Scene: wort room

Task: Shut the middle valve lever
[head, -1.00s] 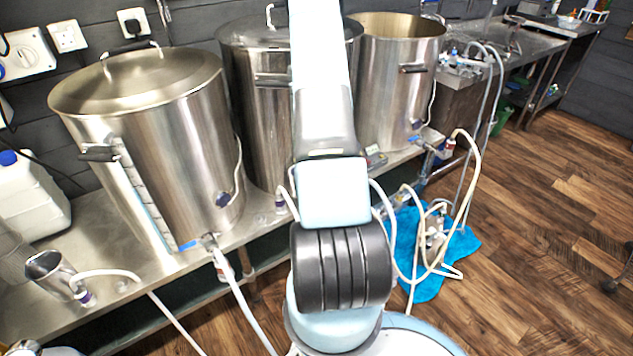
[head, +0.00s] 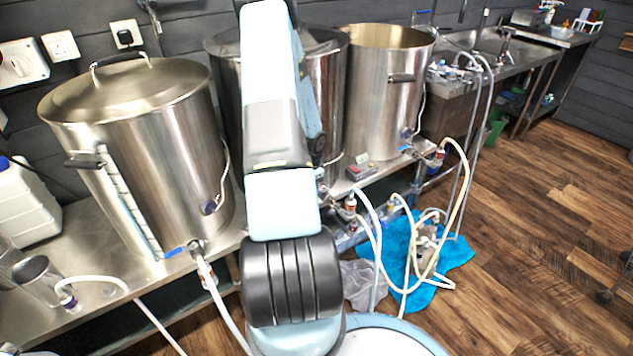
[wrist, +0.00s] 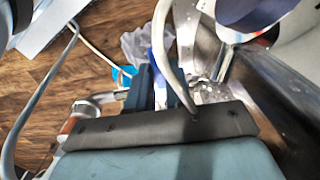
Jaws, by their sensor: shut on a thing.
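The middle pot (head: 226,75) is the steel kettle partly covered by my arm. In the head view its valve lever and my gripper are hidden behind my arm; a fitting with a red band (head: 350,204) shows just right of the arm. In the wrist view my gripper (wrist: 148,82) has its blue-grey fingers close together at the blue middle valve lever (wrist: 158,48), which sticks out beyond them. The gripper is shut on this lever. A metal valve fitting (wrist: 98,103) is just left of the fingers. The lever's exact angle to its pipe is unclear.
The left pot has its own blue lever (head: 176,250), and the right pot (head: 388,85) stands beyond my arm. White hoses (head: 380,262) loop around a pump on a blue cloth (head: 452,262). A grey cloth (head: 360,283) lies beside it. Wooden floor is open at right.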

